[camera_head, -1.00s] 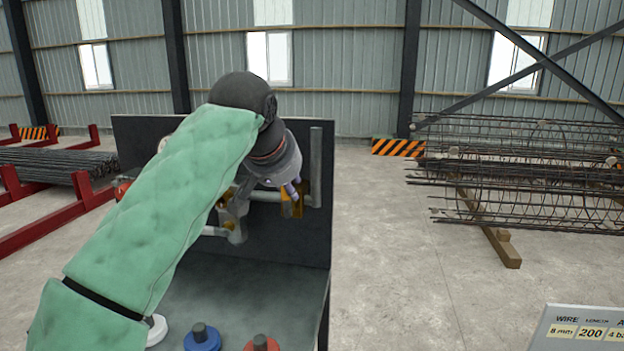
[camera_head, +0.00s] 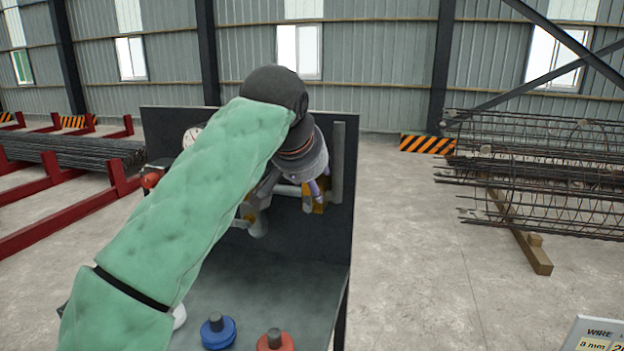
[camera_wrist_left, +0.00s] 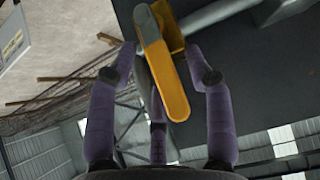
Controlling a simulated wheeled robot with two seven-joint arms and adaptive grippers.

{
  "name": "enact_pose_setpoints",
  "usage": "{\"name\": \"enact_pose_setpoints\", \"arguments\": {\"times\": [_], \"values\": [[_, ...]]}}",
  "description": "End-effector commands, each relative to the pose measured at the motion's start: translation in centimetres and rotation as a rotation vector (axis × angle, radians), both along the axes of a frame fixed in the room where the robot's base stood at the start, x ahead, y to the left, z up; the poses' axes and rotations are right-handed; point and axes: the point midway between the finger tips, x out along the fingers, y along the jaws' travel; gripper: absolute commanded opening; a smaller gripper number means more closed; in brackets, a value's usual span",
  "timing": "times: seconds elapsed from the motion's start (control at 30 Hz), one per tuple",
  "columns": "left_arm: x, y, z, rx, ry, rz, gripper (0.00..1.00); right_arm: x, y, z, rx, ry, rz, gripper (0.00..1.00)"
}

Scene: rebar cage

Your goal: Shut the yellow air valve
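The yellow air valve (camera_head: 319,207) sits on the pipework of the dark panel, near its right side, partly hidden by my gripper. In the left wrist view its long yellow lever (camera_wrist_left: 172,80) points down the picture between my fingers. My left gripper (camera_head: 322,188) is at this valve. In the wrist view the left gripper (camera_wrist_left: 165,78) has its purple fingers spread on both sides of the lever. A gap shows on the left side; the right finger is close to the lever, and I cannot tell if it touches. My right gripper is out of view.
The dark panel (camera_head: 346,225) stands behind a grey bench top (camera_head: 265,290) with blue (camera_head: 218,333) and red (camera_head: 275,342) knobs. A gauge (camera_head: 191,137) and another yellow part (camera_head: 249,211) are partly behind my arm. Clear floor lies right, before the rebar cage (camera_head: 540,175).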

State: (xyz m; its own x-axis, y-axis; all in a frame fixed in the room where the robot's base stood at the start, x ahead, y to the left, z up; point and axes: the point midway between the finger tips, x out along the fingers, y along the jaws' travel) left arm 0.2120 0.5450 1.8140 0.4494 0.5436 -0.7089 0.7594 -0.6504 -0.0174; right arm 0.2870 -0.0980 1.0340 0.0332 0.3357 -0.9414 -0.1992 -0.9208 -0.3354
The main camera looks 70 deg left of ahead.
Motion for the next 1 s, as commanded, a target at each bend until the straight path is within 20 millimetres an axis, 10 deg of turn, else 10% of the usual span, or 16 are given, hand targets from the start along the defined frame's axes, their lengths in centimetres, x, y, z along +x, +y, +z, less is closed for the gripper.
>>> {"name": "enact_pose_setpoints", "arguments": {"times": [1.0], "values": [[-1.8,-2.6,3.3,0.001,-0.001,-0.007,0.52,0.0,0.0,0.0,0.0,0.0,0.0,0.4]]}}
